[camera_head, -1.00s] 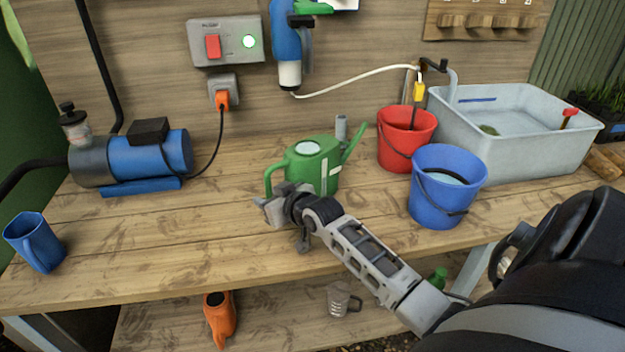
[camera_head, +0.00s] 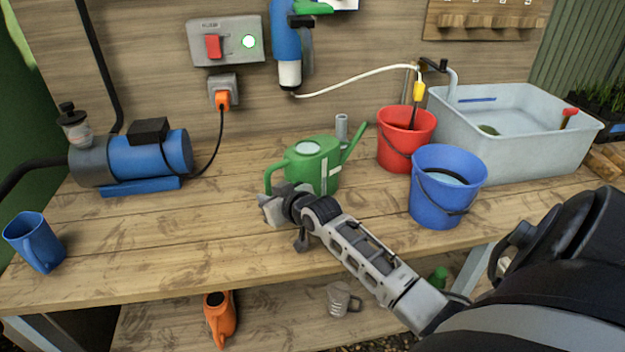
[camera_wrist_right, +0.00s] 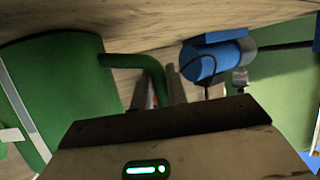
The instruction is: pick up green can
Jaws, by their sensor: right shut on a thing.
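The green watering can (camera_head: 318,158) stands upright on the wooden bench, its spout to the right and its handle to the left. My right gripper (camera_head: 268,201) is at the can's handle side, shut on the handle. In the right wrist view the green handle (camera_wrist_right: 138,66) curves from the can's body (camera_wrist_right: 62,95) down behind the gripper's edge. The fingertips are mostly hidden there. The can seems to rest on the bench. My left gripper is not in view.
A red bucket (camera_head: 406,150) and a blue bucket (camera_head: 430,212) stand right of the can, with a grey tub (camera_head: 545,160) behind. A blue pump (camera_head: 155,158) and blue jug (camera_head: 36,252) are left. An orange can (camera_head: 219,316) is below.

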